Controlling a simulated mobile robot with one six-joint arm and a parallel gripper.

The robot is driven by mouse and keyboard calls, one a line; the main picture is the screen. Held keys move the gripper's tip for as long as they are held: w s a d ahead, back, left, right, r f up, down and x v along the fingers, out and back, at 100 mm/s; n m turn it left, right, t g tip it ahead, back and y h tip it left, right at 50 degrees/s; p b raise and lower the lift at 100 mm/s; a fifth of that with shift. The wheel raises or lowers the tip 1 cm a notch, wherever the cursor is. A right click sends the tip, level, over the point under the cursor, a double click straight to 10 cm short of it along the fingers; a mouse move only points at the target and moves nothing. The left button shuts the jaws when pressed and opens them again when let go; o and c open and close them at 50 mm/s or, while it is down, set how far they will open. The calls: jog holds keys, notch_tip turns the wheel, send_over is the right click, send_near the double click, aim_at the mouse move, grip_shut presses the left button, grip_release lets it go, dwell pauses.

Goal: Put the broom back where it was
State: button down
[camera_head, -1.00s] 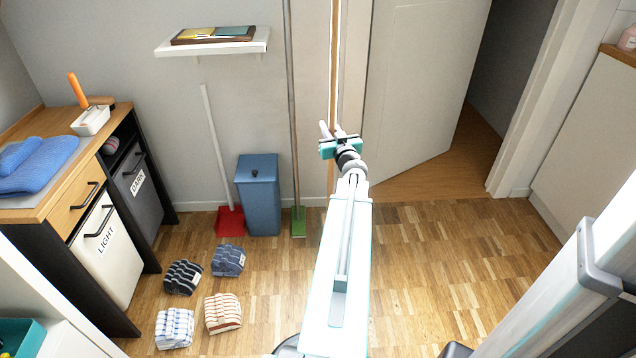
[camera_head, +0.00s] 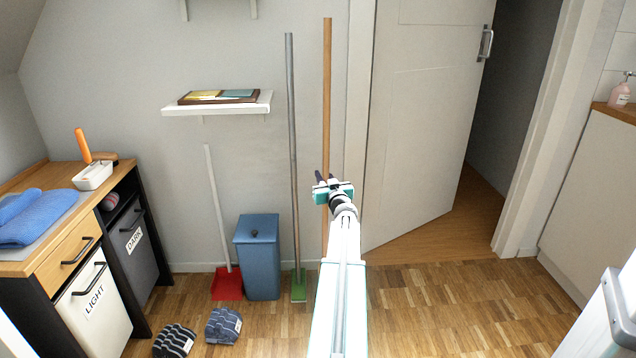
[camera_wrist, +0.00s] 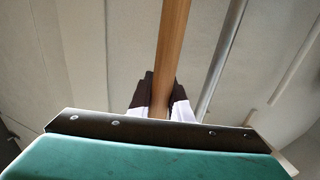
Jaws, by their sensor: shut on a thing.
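The broom's wooden handle (camera_head: 327,90) stands nearly upright by the wall, left of the door. My gripper (camera_head: 322,180) is at mid-height on this handle. In the wrist view the handle (camera_wrist: 173,40) runs up from between my gripper's dark fingers (camera_wrist: 161,97), which are shut on it. My arm hides the handle's lower part and the broom's head, so I cannot tell whether it touches the floor.
A grey pole with a green foot (camera_head: 298,285) stands close left. Further left are a blue bin (camera_head: 258,260), a red dustpan (camera_head: 227,285) and a wall shelf (camera_head: 215,108). A half-open door (camera_head: 420,130) is at right. Striped bundles (camera_head: 223,325) lie on the floor.

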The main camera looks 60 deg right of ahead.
jog(key=b+x, duration=0.2)
jog(key=x, duration=0.4)
jog(key=shift+w+d+f, duration=0.15)
jog(key=shift+d+f, duration=0.1)
jog(key=shift+f, duration=0.15)
jog(key=shift+f+b, duration=1.7)
jog(key=shift+b, duration=0.25)
jog(key=c, duration=1.6)
grip_release()
jog(key=shift+f, duration=0.1)
